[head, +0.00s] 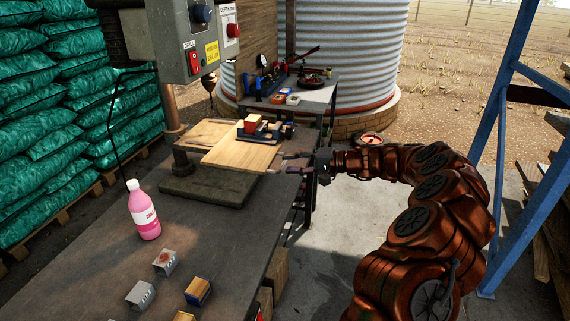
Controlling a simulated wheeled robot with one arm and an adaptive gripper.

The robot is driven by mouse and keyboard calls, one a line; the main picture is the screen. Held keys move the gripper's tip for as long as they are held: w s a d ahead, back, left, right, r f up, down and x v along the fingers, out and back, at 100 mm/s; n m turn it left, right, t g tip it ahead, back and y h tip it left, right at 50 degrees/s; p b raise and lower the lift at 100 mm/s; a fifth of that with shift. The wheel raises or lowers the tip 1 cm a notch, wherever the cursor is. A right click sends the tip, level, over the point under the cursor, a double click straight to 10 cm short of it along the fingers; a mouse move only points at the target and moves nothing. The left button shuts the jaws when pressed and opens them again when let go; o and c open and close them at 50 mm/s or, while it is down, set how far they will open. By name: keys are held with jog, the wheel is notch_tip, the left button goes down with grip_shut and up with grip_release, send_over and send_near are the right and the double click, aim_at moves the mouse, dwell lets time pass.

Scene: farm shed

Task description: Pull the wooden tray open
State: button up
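I cannot tell whether the fingers touch the board. Wooden box fronts (277,272) also show under the bench's right side, mostly hidden by the bench top.
A pink bottle (144,212) and several small blocks (165,262) stand on the dark bench (100,270). A blue steel frame (510,140) stands at right. Concrete floor beside the bench is clear.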

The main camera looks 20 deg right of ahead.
jog(key=v, duration=0.9)
jog(key=shift+s, duration=0.1)
jog(key=s+a+r+n+g+p, duration=0.1)
jog(key=s+a+r+n+g, duration=0.25)
jog(key=s+a, duration=0.4)
jog(key=s+a+r+n+g+p, duration=0.1)
jog(key=s+a+r+n+g, duration=0.2)
jog(key=a, duration=0.8)
jog(key=s+a+r+g+h, duration=0.1)
jog(key=s+a+g+h, duration=0.2)
jog(key=s, duration=0.7)
jog(key=s+d+f+h+p, duration=0.1)
jog(key=s+d+f+h, duration=0.1)
jog(key=s, duration=0.6)
jog(key=s+d+f+h+p, duration=0.1)
jog(key=s+d+h, duration=0.3)
jog(key=s, duration=0.4)
jog(key=s+d+f+h+p, duration=0.1)
jog(key=s+d+f+h, duration=0.2)
jog(key=s, duration=0.5)
jog(key=shift+s+f+h, duration=0.2)
jog(key=shift+f+h, duration=0.3)
jog(key=shift+h, duration=0.1)
